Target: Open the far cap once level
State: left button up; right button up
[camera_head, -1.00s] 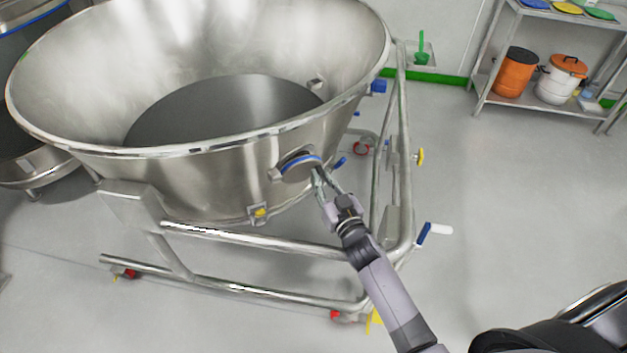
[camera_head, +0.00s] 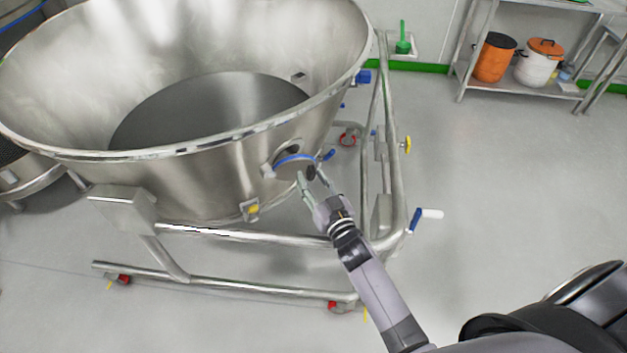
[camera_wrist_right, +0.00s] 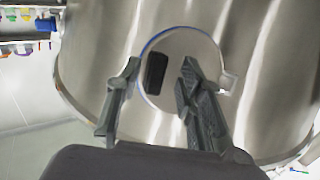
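A round cap (camera_head: 297,166) with a blue rim sits at a port low on the outer wall of the large steel bowl (camera_head: 190,180). A dark gap shows above its rim, so it looks tilted partly off the port. In the right wrist view the cap (camera_wrist_right: 188,75) is a shiny disc with a black handle (camera_wrist_right: 156,73). My right gripper (camera_head: 311,175) is open in front of the cap. In the wrist view its fingers (camera_wrist_right: 160,68) stand on either side of the handle, and I cannot tell if they touch it. My left gripper is not in view.
The bowl stands on a tubular steel frame (camera_head: 398,190) with castors, close to my right arm. A blue and white lever (camera_head: 427,214) sticks out right. A shelf (camera_head: 530,85) with orange and white bins stands at the back right. The floor between is clear.

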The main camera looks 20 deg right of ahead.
jog(key=shift+r, duration=0.25)
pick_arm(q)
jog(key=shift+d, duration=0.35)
pick_arm(e)
notch_tip(320, 180, up, 10)
jog(key=shift+f, duration=0.25)
